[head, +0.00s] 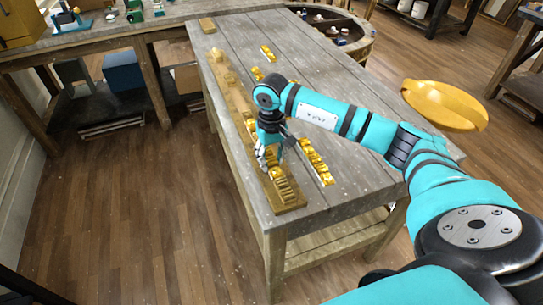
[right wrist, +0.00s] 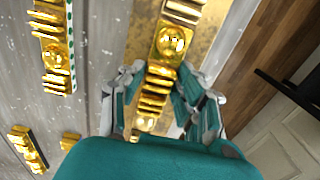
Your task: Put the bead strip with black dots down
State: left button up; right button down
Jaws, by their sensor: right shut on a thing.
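My right gripper (head: 268,158) is low over the near end of a long wooden board (head: 291,203) on the grey table. It is shut on a gold bead strip (head: 281,186), which also lies between the fingers in the right wrist view (right wrist: 172,40). The strip has a round dome and raised ridges and runs along the board. It is on the board or just above it; I cannot tell which. No black dots show on it from here. Another gold strip (head: 316,161), with green dots along its edge in the right wrist view (right wrist: 56,50), lies to the right. My left gripper is out of view.
A yellow seat (head: 445,105) stands to the right. The table's right part is clear.

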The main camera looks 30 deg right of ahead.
aim_at(271, 159)
jog(key=shift+f, duration=0.15)
jog(key=c, duration=0.9)
grip_release()
jog(key=shift+r, duration=0.2)
jog(key=shift+r+b, duration=1.6)
jog(key=shift+r, duration=4.4)
